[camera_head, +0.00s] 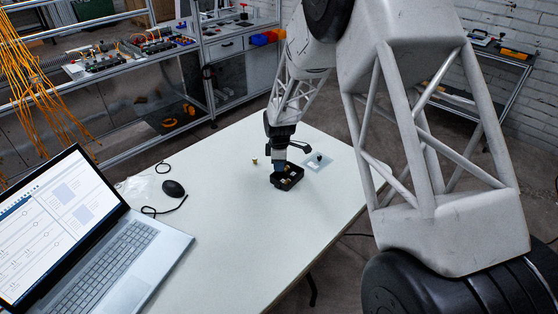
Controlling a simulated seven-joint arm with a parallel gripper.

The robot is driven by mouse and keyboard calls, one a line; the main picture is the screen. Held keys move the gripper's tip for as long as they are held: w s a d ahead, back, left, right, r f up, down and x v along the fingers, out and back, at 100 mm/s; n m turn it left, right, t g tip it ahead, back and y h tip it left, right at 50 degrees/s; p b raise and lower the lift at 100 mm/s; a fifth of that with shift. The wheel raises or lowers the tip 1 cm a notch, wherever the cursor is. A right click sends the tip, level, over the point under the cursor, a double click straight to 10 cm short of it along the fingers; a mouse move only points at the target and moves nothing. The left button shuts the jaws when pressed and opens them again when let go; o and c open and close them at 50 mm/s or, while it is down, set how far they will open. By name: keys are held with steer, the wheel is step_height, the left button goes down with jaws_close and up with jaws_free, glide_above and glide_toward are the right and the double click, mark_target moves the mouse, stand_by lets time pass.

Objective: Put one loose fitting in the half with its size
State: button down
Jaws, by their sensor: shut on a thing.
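A small black tray (297,182) stands on the white table, with a few brass fittings (286,180) showing inside it. My gripper (279,177) points down with its bluish fingers at the left part of the tray. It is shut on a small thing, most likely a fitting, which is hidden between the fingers. One loose brass fitting (254,161) stands on the table just left of my gripper, apart from the tray. The tray's divider and the fittings' sizes are too small to tell.
A pale square piece (315,165) with a dark knob lies right of the tray. A laptop (85,250), a black mouse (173,188) and its cable are at the table's left. The table's front middle (235,235) is clear.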

steer(key=shift+f, duration=1.75)
steer(key=shift+s+d+f, duration=0.1)
steer(key=shift+s+f, duration=0.3)
steer(key=shift+f, duration=0.1)
steer(key=c, duration=1.1)
jaws_free()
steer(key=shift+c, duration=1.1)
steer(key=shift+r, duration=0.15)
steer(key=shift+o, duration=0.3)
steer(key=shift+w+r, duration=0.2)
steer(key=shift+r, duration=1)
steer(key=shift+w+r, duration=0.15)
steer(key=shift+r, duration=2.45)
